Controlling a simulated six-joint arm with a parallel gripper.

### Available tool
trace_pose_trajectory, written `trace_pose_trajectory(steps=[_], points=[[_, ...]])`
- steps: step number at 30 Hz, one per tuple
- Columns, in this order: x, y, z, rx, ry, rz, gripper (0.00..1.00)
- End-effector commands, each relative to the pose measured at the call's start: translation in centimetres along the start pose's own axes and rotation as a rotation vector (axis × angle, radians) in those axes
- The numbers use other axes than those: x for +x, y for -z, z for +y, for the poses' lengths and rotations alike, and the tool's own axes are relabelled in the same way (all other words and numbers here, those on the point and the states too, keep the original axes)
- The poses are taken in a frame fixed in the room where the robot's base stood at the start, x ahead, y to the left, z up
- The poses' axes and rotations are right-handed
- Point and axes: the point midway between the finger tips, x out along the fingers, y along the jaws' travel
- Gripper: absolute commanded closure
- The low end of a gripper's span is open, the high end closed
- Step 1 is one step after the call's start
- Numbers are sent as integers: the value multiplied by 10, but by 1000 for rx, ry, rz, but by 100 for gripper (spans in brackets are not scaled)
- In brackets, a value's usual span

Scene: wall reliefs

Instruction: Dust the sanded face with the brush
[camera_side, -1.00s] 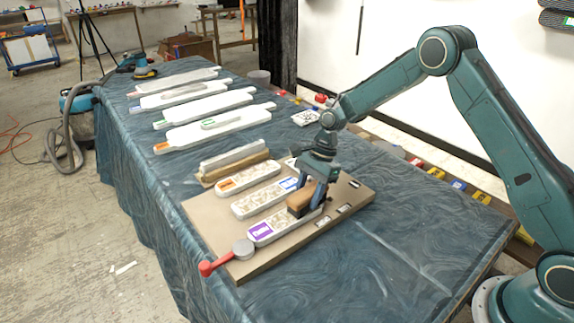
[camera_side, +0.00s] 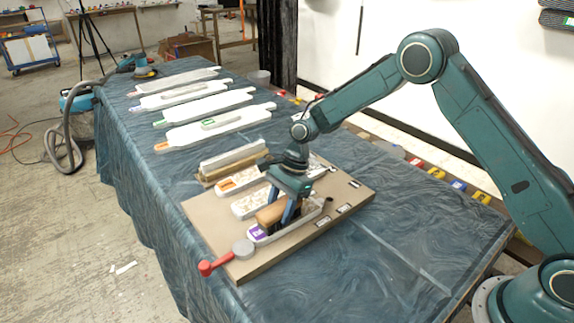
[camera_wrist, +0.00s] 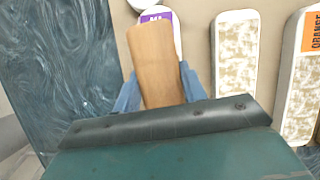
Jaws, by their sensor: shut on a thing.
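My gripper (camera_side: 283,211) is shut on a brush with a wooden block (camera_side: 270,214) and dark bristles below. In the wrist view the wooden block (camera_wrist: 154,65) sits between my blue fingers. The brush is over the purple-labelled relief (camera_side: 258,236), the nearest of three on the tan board, toward its labelled end. Whether the bristles touch its face is hidden. The purple label (camera_wrist: 160,17) shows partly behind the block in the wrist view. The middle relief (camera_wrist: 235,55) and the orange-labelled relief (camera_side: 238,180) have mottled tan-and-white faces.
A red-handled clamp (camera_side: 222,258) with a grey round head stands at the board's (camera_side: 210,217) near corner by the purple label. A pale bar on a wooden strip (camera_side: 233,162) lies behind the board. Several long white pieces (camera_side: 213,127) lie farther back.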

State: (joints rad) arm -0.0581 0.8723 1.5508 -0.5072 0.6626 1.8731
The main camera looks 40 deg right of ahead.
Motion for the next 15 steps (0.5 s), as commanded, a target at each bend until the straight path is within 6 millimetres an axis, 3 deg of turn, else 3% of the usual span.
trace_pose_trajectory(steps=[8, 15], points=[[10, -24, -2, -2, -1, 0, 77], [0, -1, 0, 3, 1, 0, 77]])
